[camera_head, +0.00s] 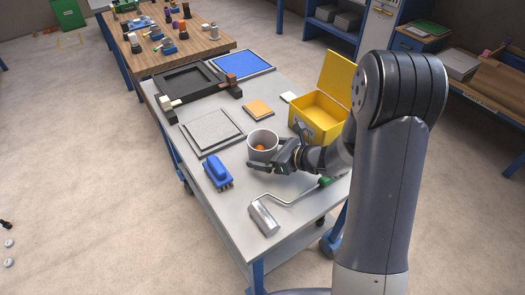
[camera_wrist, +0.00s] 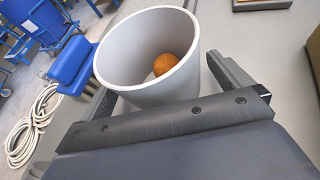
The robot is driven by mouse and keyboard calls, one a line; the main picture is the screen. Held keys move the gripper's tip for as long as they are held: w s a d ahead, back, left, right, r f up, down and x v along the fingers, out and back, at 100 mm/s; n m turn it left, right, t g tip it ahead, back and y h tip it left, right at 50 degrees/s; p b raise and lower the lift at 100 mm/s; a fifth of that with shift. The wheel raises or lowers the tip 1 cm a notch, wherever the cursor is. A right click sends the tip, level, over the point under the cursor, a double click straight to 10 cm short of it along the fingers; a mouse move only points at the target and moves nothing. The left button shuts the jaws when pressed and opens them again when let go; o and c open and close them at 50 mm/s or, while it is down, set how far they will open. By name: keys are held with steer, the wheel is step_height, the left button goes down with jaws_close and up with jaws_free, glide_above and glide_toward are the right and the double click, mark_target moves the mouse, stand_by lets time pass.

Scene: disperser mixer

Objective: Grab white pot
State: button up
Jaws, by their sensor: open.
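The white pot (camera_head: 263,156) stands upright on the grey table (camera_head: 225,226), with an orange ball (camera_head: 260,148) inside it. My gripper (camera_head: 270,165) is low at the pot's near right side, with its fingers apart. In the wrist view the pot (camera_wrist: 168,93) fills the upper middle and the orange ball (camera_wrist: 166,64) shows inside. One finger is on each side of the pot; the left one is largely hidden behind it. I cannot tell whether either finger touches the wall.
A blue brush (camera_head: 217,173) lies left of the pot. A paint roller (camera_head: 264,217) lies in front. An open yellow box (camera_head: 318,118) stands behind right. Grey square plates (camera_head: 212,131) and an orange-topped block (camera_head: 258,108) lie behind. The front left table corner is clear.

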steer(key=shift+w+a+f, duration=0.15)
steer(key=shift+a, duration=0.1)
steer(key=shift+c, duration=0.2)
steer(key=c, duration=1)
